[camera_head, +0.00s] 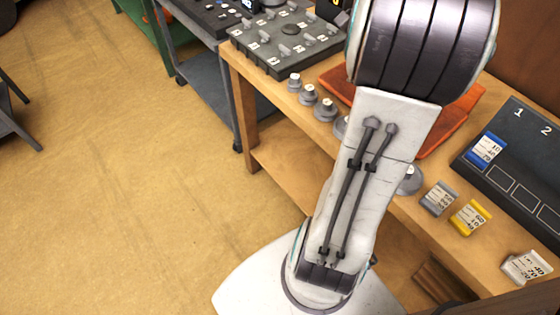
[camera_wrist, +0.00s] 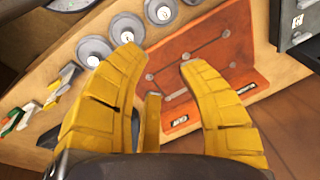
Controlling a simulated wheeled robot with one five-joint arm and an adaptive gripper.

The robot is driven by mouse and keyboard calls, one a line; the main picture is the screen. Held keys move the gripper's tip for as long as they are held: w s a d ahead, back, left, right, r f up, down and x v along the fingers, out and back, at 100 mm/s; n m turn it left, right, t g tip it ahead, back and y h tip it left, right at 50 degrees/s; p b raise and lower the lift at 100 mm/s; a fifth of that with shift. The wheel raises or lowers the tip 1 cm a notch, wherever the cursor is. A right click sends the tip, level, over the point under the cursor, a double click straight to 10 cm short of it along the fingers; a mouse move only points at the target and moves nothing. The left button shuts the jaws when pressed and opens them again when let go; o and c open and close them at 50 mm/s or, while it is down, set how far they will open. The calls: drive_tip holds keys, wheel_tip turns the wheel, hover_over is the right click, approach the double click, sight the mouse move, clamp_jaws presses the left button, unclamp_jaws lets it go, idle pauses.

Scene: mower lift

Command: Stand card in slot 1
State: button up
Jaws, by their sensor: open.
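A dark board (camera_head: 476,172) with white numerals 1 and 2 lies at the right of the bench in the head view. A blue card (camera_head: 487,150) is at its left end, in line with a row of white outlined squares (camera_head: 501,178). A grey card (camera_head: 439,199), a yellow card (camera_head: 470,217) and a white card (camera_head: 526,268) are on the wood in front of the board. My gripper (camera_wrist: 158,58) shows in the wrist view, its yellow fingers apart and nothing between them. It is hidden in the head view, and I cannot make out slot 1 clearly.
An orange board (camera_wrist: 205,65) lies beyond my fingers, with grey round weights (camera_wrist: 126,29) beside it. Small coloured cards (camera_wrist: 62,78) show at the left of the wrist view. A grey tray of labelled pieces (camera_head: 286,39) sits at the bench's far end. Open floor lies left.

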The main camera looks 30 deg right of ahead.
drive_tip(key=a+f+n+t, duration=0.25)
drive_tip(key=a+n, duration=1.15)
drive_tip(key=a, duration=0.9)
drive_tip(key=s+a+f+n+y, duration=0.1)
drive_tip(key=s+a+f+n, duration=0.3)
drive_tip(key=a+n, duration=0.2)
drive_tip(key=shift+s+a+y, duration=0.3)
drive_tip(key=shift+a+y, duration=0.05)
drive_tip(key=shift+y, duration=0.05)
